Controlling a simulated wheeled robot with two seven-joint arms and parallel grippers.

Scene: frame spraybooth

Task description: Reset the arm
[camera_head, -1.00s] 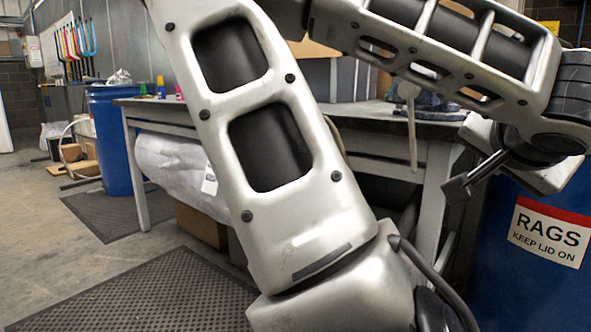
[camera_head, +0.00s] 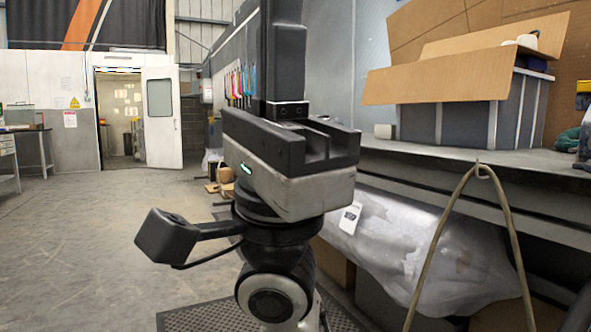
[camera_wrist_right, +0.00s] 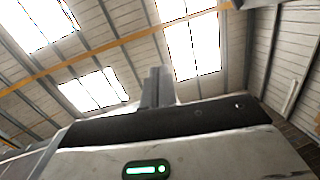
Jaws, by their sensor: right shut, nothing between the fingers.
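My right gripper (camera_head: 287,45) stands upright in the middle of the head view, on an arm that rises from the bottom edge. Its dark fingers point up and run out of the top of the picture. In the right wrist view the gripper (camera_wrist_right: 157,75) shows its fingers together, pointing at the roof, with nothing held. A green light glows on its grey body. The wrist touches nothing that I can see. My left gripper is not in view.
A workbench (camera_head: 400,152) at right carries an open cardboard box (camera_head: 470,65). A beige hose loop (camera_head: 480,170) hangs before it, and a plastic-wrapped bundle (camera_head: 400,245) lies beneath. Open concrete floor (camera_head: 90,250) spreads left toward a doorway (camera_head: 122,115).

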